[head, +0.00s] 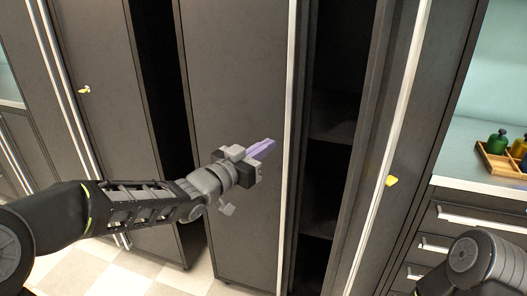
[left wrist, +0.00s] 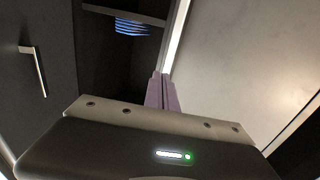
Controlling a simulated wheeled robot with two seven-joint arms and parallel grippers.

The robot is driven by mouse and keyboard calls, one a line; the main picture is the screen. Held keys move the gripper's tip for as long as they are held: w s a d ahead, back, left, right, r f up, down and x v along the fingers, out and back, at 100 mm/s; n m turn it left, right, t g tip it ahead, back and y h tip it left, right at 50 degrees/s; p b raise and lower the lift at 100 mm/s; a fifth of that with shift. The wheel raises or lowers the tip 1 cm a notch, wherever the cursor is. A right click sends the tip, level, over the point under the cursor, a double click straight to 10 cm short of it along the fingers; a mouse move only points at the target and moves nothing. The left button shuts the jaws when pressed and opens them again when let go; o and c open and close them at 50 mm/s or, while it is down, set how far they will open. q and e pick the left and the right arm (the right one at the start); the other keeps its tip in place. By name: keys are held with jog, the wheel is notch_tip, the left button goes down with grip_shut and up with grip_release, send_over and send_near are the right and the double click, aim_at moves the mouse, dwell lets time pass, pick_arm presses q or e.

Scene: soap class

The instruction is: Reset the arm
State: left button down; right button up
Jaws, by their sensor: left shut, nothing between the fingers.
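My left gripper (head: 262,149) is shut and empty, with its purple fingers together. In the head view my left arm reaches in from the left, and the gripper is in front of a dark cabinet door (head: 235,90), close to that door's pale right edge. I cannot tell whether it touches the door. In the left wrist view the shut purple fingers (left wrist: 161,92) point up toward a pale edge strip. Part of my right arm shows at the lower right of the head view; its gripper is out of frame.
An open dark cabinet with shelves (head: 333,130) stands right of the door. A yellow tag (head: 391,181) is on the panel beside it. At the far right, a wooden tray (head: 492,162) with bottles (head: 497,140) stands on a counter above drawers (head: 470,216). Checkered floor (head: 130,275) shows below.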

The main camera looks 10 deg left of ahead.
pick_arm(q)
jog(key=shift+s+a, duration=0.1)
jog(key=shift+s, duration=0.2)
